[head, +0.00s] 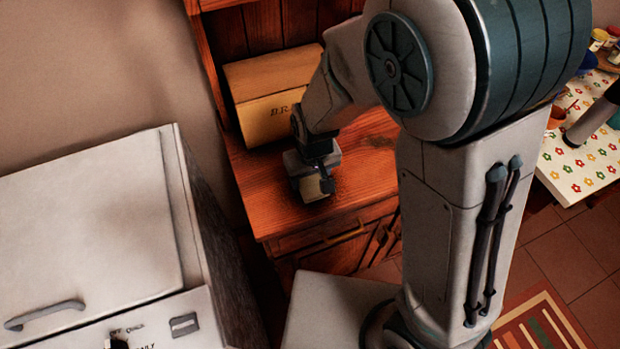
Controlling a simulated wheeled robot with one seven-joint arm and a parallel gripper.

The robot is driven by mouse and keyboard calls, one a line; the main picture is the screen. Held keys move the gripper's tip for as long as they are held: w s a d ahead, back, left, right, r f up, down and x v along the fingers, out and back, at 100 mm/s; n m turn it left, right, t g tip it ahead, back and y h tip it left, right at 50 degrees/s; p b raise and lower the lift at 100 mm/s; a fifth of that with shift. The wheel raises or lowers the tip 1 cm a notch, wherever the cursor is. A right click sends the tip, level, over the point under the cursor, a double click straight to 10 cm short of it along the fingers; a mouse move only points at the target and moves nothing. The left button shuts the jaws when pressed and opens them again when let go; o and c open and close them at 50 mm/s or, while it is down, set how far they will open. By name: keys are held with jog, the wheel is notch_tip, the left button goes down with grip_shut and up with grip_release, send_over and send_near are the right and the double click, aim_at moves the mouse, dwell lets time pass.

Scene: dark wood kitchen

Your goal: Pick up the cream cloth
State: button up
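A small pale cream and grey shape (311,188) rests on the wooden cabinet top, directly under my gripper. It looks like a compact folded bundle and may be the cream cloth, but it is too small and shaded to be sure. My gripper (322,168) is dark and points down over this shape, overlapping it in the view. Its fingers blend with the dark parts around the shape, so I cannot tell whether they are open or shut on it.
A white appliance (95,230) is at the left. A table with a flowered cloth (580,165) holds jars at the right. A striped rug (540,325) lies on the tiled floor.

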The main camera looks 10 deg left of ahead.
jog(key=shift+r, duration=0.1)
notch_tip(320, 180, up, 4)
jog(key=shift+f, duration=0.1)
jog(key=w+d+r+b, duration=0.1)
jog(key=w+d+r, duration=0.6)
jog(key=w+d, duration=0.1)
jog(key=shift+w+d, duration=0.15)
dwell(0.3)
jog(key=shift+o, duration=0.4)
jog(key=shift+f, duration=0.1)
